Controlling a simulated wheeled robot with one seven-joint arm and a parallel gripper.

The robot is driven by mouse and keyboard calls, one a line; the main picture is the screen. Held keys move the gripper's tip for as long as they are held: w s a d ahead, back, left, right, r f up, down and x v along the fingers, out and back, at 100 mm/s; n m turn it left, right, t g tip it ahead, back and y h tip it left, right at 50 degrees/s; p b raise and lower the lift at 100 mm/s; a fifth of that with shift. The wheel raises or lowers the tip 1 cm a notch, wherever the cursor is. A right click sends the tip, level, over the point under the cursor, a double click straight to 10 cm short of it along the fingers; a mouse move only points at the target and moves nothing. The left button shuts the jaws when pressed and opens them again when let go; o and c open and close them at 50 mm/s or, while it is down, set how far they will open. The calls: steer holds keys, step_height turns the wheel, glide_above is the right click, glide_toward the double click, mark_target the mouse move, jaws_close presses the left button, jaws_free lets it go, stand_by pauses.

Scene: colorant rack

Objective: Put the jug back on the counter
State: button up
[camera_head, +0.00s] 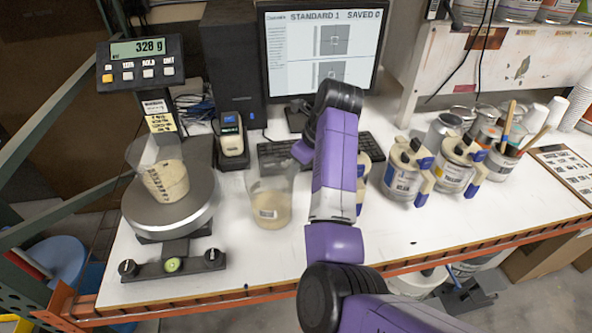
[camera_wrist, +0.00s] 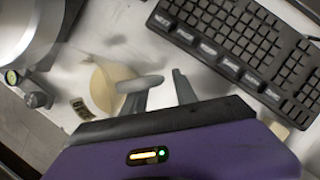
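A clear jug (camera_head: 270,198) with a cream-coloured filling and a small label stands upright on the counter (camera_head: 345,250), just left of my arm. It also shows in the wrist view (camera_wrist: 104,88), close beyond my fingers and to their left. A second clear vessel (camera_head: 163,175) with cream filling stands on the round scale pan (camera_head: 190,212); the scale display reads 328 g. My gripper (camera_wrist: 160,88) has its fingers apart beside the counter jug, near its rim. Whether they touch it or its handle is unclear. In the head view my arm mostly hides the gripper.
A black keyboard (camera_wrist: 240,45) lies behind the gripper, below the monitor (camera_head: 320,45). A handheld device (camera_head: 231,140) stands between scale and keyboard. Lidded cans with clamps (camera_head: 405,172) stand on the right. The front of the counter is clear.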

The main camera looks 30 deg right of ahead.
steer(key=p+v, duration=0.5)
steer(key=v, duration=0.6)
steer(key=shift+r, duration=0.2)
steer(key=shift+s, duration=0.1)
